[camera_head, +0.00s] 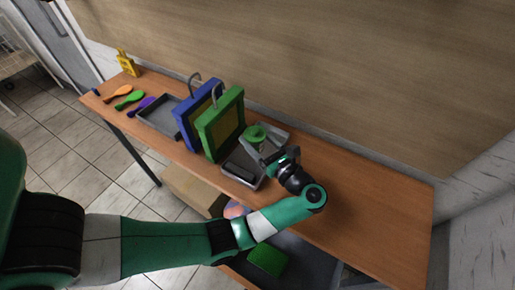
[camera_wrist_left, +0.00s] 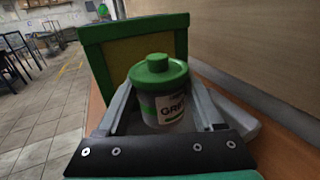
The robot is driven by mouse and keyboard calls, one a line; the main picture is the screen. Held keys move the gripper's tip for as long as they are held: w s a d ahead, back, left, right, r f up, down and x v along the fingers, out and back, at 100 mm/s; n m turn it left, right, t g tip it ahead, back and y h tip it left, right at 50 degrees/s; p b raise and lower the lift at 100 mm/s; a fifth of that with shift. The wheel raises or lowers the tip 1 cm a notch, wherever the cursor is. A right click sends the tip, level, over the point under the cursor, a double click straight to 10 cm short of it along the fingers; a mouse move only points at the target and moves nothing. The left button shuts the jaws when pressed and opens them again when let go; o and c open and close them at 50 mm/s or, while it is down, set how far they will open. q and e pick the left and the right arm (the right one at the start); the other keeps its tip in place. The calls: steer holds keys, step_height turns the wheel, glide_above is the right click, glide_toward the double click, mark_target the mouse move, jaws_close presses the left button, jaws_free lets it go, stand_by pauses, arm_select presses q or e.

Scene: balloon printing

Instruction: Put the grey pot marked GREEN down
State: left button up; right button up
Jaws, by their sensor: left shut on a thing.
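The grey pot marked GREEN (camera_wrist_left: 163,104) has a green lid and a white label, of which only the first letters show in the left wrist view. It also shows in the head view, where its green lid (camera_head: 257,132) stands out. My left gripper (camera_head: 262,152) is shut on the pot, one finger on each side, and holds it about upright. The pot is over or at the grey tray (camera_head: 283,139) beside the green-framed screen (camera_head: 214,121). I cannot tell whether its base touches anything. My right gripper is not in view.
A black block (camera_head: 241,172) lies at the tray's front. A blue-framed screen (camera_head: 185,130) stands left of the green one. Farther left are an empty grey tray (camera_head: 153,123), orange, green and purple balloon-shaped items, and a yellow object (camera_head: 127,63). The table's right end (camera_head: 385,210) is clear.

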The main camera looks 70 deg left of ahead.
mark_target(258, 145)
arm_select(q)
steer(key=a+f, duration=0.1)
steer(key=w+a+f, duration=0.1)
steer(key=f, duration=0.1)
steer(key=shift+w+b, duration=0.15)
steer(key=shift+b, duration=0.25)
step_height(258, 145, down, 3)
steer(key=shift+w+a+r+b, duration=0.1)
steer(key=shift+r+b, duration=0.1)
steer(key=shift+b, duration=0.45)
steer(key=shift+f, duration=0.3)
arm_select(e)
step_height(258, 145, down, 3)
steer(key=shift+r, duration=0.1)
arm_select(q)
steer(key=shift+f+b, duration=0.25)
steer(key=shift+b, duration=0.1)
steer(key=o, duration=1.5)
steer(key=shift+c, duration=0.2)
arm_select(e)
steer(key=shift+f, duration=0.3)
arm_select(q)
steer(key=shift+r, duration=0.15)
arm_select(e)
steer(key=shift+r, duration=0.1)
